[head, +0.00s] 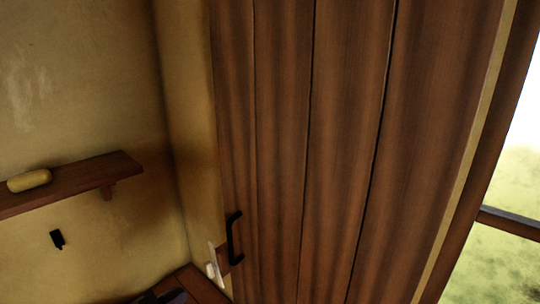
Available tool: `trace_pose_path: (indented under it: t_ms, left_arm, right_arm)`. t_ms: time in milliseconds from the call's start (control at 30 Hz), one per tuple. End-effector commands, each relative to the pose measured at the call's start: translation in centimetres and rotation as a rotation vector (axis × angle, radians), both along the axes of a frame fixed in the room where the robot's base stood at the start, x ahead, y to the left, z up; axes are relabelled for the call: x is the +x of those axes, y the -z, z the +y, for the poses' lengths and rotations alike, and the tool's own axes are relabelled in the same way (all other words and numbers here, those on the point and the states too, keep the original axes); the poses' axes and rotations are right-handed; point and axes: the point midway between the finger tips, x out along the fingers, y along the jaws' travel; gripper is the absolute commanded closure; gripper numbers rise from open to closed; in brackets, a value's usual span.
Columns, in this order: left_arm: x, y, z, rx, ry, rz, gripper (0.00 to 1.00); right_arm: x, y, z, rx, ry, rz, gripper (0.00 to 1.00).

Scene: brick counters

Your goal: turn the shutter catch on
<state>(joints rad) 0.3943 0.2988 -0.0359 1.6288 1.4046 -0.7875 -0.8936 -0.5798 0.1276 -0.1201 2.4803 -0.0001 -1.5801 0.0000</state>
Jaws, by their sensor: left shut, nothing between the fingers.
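The tall brown plank shutter (335,150) fills the middle of the head view. Which way the catch is set is too small to tell. My left gripper (165,297) seems to be the dark shape at the bottom edge, left of and below the catch. It is shut and empty, apart from the catch, and mostly cut off. My right gripper is not in view.
A wooden shelf (90,178) on the left wall carries a yellow rounded object (29,180). A small black piece (57,239) is on the wall below it. A wooden surface (205,287) lies at the bottom. A bright window (512,200) is at right.

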Motion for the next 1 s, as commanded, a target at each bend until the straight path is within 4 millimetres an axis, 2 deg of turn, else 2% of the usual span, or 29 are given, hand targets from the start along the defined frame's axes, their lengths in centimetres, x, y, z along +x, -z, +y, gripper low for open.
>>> trace_pose_path:
  t_ms: [167, 467, 700, 1000]
  left_arm:
    - [0.6, -0.1, -0.6, 0.024, 0.0, -0.023, 1.0]
    - [3.1, -0.2, -2.8, 0.024, -0.001, -0.023, 1.0]
    - [4.6, 0.2, -4.1, 0.025, 0.0, -0.026, 1.0]
    - [5.2, 0.0, -4.7, 0.025, -0.001, -0.023, 1.0]
  right_arm:
    - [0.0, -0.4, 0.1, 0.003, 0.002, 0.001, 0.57]
    - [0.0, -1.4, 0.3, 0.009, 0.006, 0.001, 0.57]
    - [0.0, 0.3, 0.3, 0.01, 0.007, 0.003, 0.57]
    - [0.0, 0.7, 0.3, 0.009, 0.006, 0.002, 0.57]
